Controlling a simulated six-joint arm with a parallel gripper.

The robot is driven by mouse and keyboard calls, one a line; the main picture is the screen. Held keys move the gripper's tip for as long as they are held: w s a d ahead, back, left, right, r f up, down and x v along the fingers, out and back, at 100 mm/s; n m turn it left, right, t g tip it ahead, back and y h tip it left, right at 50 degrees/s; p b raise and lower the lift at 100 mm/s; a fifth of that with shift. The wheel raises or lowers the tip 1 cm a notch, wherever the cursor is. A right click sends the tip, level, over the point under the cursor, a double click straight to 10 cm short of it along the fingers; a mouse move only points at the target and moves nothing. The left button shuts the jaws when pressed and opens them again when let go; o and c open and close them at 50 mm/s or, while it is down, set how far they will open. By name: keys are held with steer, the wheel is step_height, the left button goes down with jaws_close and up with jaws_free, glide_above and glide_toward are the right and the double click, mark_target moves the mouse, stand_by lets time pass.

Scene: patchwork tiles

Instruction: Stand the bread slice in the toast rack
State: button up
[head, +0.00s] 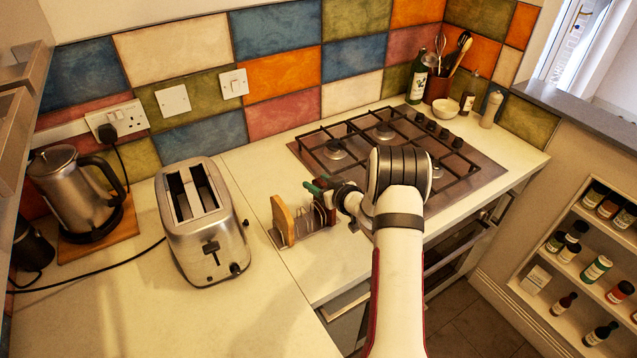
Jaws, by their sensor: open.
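The bread slice (282,220), tan with an orange-brown edge, stands upright at the left end of the toast rack. The toast rack (307,222) is low, with thin upright dividers, and sits on the counter between the toaster and the hob. I cannot tell whether the slice sits fully in a slot. A dark brown upright piece shows at the rack's right end, partly hidden by my gripper. My gripper (318,185) has green fingertips and is open just above the right part of the rack, to the right of the slice and apart from it.
A steel toaster (206,222) stands left of the rack, and a steel kettle (76,190) on a wooden board is farther left. The gas hob (345,150) lies behind and right. Bottles and a utensil pot (438,82) stand at the back. The front left counter is clear.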

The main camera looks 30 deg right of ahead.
steer(key=s+a+r+m+g+h, duration=0.1)
steer(key=s+r+g+h, duration=0.1)
steer(key=s+r, duration=0.45)
steer(key=s+a+r+m+g+h, duration=0.15)
steer(key=s+r, duration=0.25)
steer(key=s, duration=0.5)
steer(key=s+a+r+m+g+y, duration=0.1)
steer(key=s+a+g, duration=0.4)
steer(key=s+a, duration=0.8)
steer(key=s+a+r+m+g+y, duration=0.2)
steer(key=s+a+g+y, duration=0.2)
steer(key=s+a, duration=0.8)
steer(key=shift+s+a+r+g, duration=0.25)
steer(key=shift+s+a+g, duration=0.15)
steer(key=shift+a+g, duration=0.2)
